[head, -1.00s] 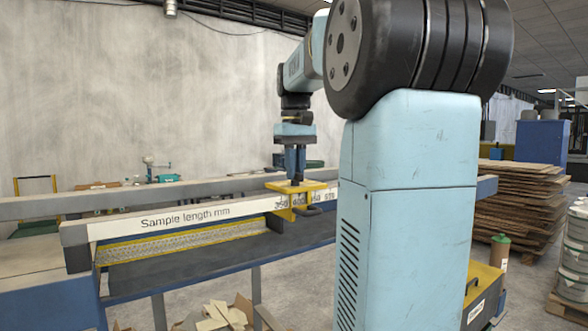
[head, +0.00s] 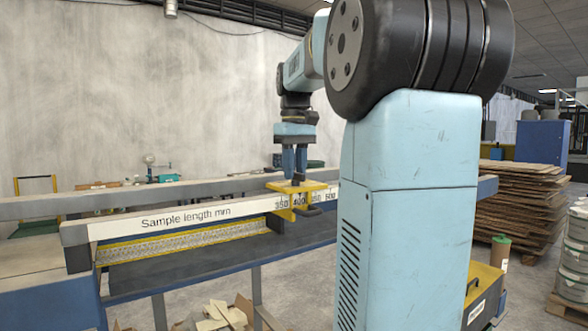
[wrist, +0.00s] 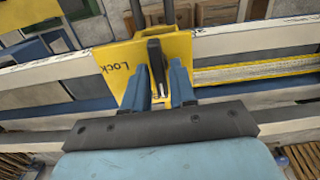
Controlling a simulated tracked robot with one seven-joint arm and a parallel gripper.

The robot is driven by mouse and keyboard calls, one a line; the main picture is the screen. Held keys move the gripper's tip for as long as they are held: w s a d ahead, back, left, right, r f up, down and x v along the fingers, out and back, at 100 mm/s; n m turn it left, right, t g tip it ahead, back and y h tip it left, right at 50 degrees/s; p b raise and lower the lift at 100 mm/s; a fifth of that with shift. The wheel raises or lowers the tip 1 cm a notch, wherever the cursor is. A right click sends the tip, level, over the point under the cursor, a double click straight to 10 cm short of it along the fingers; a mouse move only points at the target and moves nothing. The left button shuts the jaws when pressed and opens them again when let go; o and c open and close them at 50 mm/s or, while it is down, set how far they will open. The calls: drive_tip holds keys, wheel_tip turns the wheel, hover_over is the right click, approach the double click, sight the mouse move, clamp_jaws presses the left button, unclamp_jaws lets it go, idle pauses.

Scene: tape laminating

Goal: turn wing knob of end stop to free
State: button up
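The end stop (head: 316,187) is a yellow clamp astride the far rail and the scale bar, near the 400 mark. In the wrist view its yellow top plate (wrist: 118,62) bears the word "Lock" to the left of the black wing knob (wrist: 156,62). The knob's long wing runs up and down in that picture, not towards the word. My gripper (wrist: 158,85) has its two blue fingers on either side of the knob, with narrow gaps of yellow plate between. In the head view my gripper (head: 294,172) points straight down onto the stop; the knob is largely hidden there.
The scale bar (head: 180,219), marked "Sample length mm", runs along the bench's front. A grey rail (head: 130,201) lies behind it. Stacked boards (head: 520,205) stand to the right, beyond my arm.

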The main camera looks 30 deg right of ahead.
drive_tip(key=shift+o, duration=1.2)
wheel_tip(320, 180, up, 14)
drive_tip(key=shift+f, duration=0.15)
